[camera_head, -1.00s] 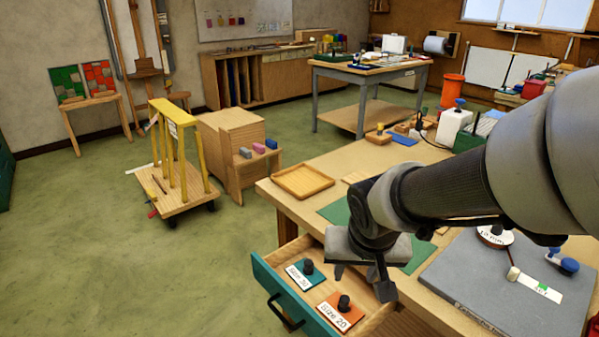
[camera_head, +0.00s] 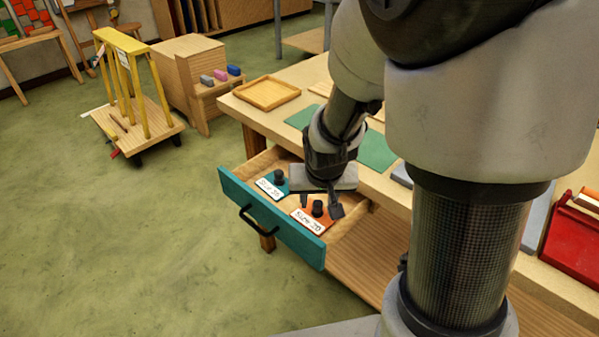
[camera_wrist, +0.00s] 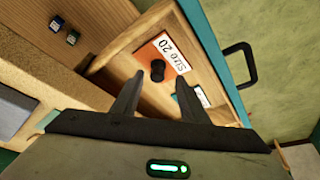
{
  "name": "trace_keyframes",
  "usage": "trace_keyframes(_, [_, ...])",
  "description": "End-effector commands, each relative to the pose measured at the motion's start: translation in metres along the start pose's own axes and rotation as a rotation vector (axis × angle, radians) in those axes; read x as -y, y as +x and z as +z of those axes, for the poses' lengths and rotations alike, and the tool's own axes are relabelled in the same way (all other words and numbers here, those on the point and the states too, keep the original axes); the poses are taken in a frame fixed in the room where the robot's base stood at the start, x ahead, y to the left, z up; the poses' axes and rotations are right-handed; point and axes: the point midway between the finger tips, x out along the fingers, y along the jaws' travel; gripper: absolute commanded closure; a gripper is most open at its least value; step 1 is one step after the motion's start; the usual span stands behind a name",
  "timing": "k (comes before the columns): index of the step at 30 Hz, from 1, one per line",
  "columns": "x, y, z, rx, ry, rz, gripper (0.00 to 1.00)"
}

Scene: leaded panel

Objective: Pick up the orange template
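The orange template (camera_head: 314,216) lies in the open drawer (camera_head: 346,226), with a black knob on top and a white label reading "Size 20". It also shows in the wrist view (camera_wrist: 151,55), ahead of the fingers, its knob between their lines. A teal template (camera_head: 273,184) with a black knob and its own label lies beside it; in the wrist view it is partly hidden behind a finger. My gripper (camera_head: 321,205) is open and empty, above the drawer close to the orange template. In the wrist view my gripper (camera_wrist: 158,95) has its fingers spread apart.
The drawer has a teal front (camera_head: 262,222) with a black handle. The workbench (camera_head: 237,105) above it holds a wooden tray (camera_head: 267,94) and a green mat (camera_head: 376,152). A yellow-framed cart (camera_head: 150,130) stands left on open floor. A red box (camera_head: 572,237) sits at the right.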

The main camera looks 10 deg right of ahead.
Motion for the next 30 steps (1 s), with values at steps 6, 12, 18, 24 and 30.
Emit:
trace_keyframes(6, [-0.005,0.037,0.002,0.003,0.003,0.002,0.60])
trace_keyframes(12, [-0.004,0.050,0.000,0.001,0.002,0.000,0.60])
trace_keyframes(18, [-0.004,0.049,0.000,0.000,0.001,0.000,0.60])
trace_keyframes(24, [-0.004,0.049,0.000,0.001,0.001,0.000,0.92])
trace_keyframes(30, [-0.004,0.049,0.000,0.000,0.001,0.000,0.99])
